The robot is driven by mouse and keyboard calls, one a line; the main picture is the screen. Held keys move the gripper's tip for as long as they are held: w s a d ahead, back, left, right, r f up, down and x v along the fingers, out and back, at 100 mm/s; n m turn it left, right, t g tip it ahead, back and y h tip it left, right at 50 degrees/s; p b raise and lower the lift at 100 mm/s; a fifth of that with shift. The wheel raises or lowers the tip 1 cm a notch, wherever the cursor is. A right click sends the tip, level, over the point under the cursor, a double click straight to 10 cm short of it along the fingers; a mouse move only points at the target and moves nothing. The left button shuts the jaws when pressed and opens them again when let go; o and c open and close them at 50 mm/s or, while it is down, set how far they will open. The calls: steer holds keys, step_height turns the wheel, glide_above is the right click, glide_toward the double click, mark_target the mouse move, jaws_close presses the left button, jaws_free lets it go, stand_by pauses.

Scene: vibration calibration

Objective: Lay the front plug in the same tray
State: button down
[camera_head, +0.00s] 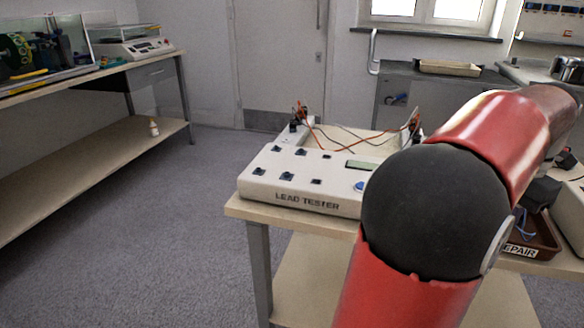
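A white lead tester (304,201) stands on the table, with dark sockets and a small display on its top. Orange and dark leads (345,139) run between its back left and back right corners. Which lead end is the front plug I cannot tell. A brown tray (545,251) marked "REPAIR" sits at the right, partly hidden by my arm. A thin blue lead (522,222) shows in it. My red arm with a black joint covers the right middle of the view.
A dark block (540,193) and a pale box (572,215) show right of my arm, partly hidden. The left bench (92,72) holds a scale (132,47). A back counter (400,71) carries a shallow tray (449,68). The floor at left is clear.

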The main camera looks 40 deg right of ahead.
steer(key=shift+f, duration=0.4)
stand_by(0.5)
steer(key=c, duration=1.2)
jaws_free()
steer(key=shift+c, duration=0.2)
steer(key=shift+r+p, duration=1.3)
steer(key=shift+r, duration=0.15)
steer(key=shift+r+p, duration=0.35)
steer(key=shift+r, duration=0.75)
steer(key=shift+r, duration=0.1)
